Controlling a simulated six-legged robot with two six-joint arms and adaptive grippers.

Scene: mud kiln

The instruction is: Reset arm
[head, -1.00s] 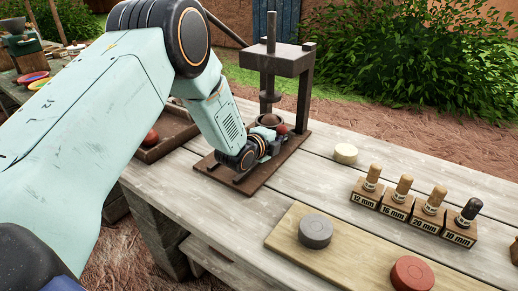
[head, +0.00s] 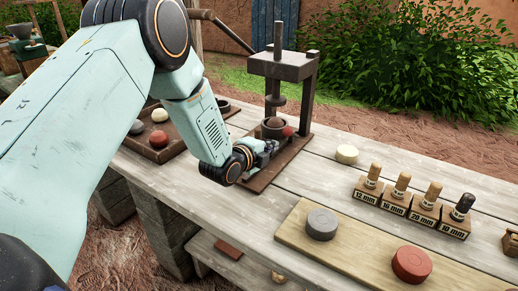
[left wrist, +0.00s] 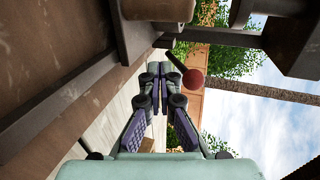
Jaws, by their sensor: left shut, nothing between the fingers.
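My left arm comes in from the left. Its gripper (head: 264,152) is at the front of the dark press (head: 283,68), low over the press base (head: 270,176). In the left wrist view the two fingers (left wrist: 163,72) are together with nothing between them. A red ball knob (left wrist: 193,79) on a dark rod shows just right of the fingers; the knob also shows at the press in the head view (head: 288,131). A dark cup (head: 272,127) stands under the press ram. Whether the fingers touch the press is unclear. My right gripper is not in view.
A brown tray (head: 137,142) holding several round lumps lies behind my arm. A cream disc (head: 347,154), several labelled blocks with pegs (head: 410,200), and a board (head: 300,237) with a grey disc (head: 322,224) and a red disc (head: 411,264) lie to the right.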

